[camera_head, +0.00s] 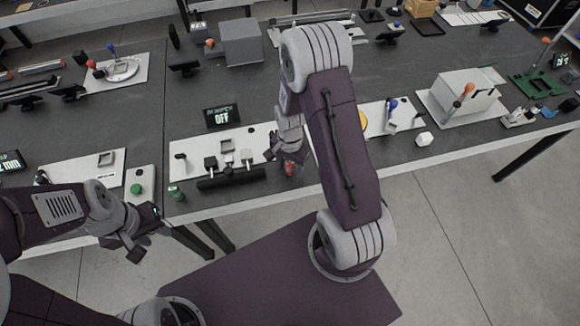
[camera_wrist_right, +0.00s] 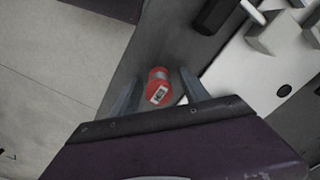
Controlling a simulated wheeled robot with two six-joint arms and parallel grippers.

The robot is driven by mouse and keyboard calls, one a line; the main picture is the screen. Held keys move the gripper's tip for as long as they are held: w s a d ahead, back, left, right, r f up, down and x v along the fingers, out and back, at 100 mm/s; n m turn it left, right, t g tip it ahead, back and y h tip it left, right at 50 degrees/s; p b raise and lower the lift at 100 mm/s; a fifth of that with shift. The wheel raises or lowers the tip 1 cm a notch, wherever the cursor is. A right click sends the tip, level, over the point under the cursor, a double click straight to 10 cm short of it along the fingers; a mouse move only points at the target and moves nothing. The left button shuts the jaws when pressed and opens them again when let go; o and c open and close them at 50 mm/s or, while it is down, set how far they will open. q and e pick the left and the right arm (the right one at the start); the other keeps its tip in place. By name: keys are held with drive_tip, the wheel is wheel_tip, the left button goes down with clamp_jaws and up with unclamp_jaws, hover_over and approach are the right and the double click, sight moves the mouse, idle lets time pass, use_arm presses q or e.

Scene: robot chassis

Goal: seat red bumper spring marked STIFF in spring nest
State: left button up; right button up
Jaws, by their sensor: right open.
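A red cylinder (camera_head: 291,169), which looks like the bumper spring, is near the front edge of the bench in the head view. In the right wrist view the red cylinder (camera_wrist_right: 158,75) carries a white label with dark print too small to read. My right gripper (camera_head: 284,155) is at the red cylinder. In the wrist view its fingers (camera_wrist_right: 160,92) stand on either side of it, with gaps visible. My left gripper (camera_head: 142,236) hangs in front of the bench, away from the parts; its finger gap is unclear. I cannot pick out the spring nest for certain.
A white plate (camera_head: 250,137) bears grey and black fixtures. A dark bar (camera_head: 231,178) lies along its front, and a green cylinder (camera_head: 176,192) stands left of it. A display reading OFF (camera_head: 222,115) stands behind. A green button (camera_head: 137,188) is further left.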

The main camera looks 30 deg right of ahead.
sight(290, 162)
drive_tip(key=shift+s+r, duration=0.1)
drive_tip(key=shift+c, duration=0.9)
clamp_jaws()
drive_tip(key=shift+r, duration=0.5)
wheel_tip(290, 162, up, 3)
drive_tip(key=shift+f, duration=0.1)
drive_tip(key=s+d+r, duration=0.5)
drive_tip(key=s+r, duration=0.2)
drive_tip(key=s, duration=0.3)
drive_tip(key=shift+s+p, duration=0.25)
drive_tip(key=shift+p, duration=0.2)
drive_tip(key=shift+r, duration=0.1)
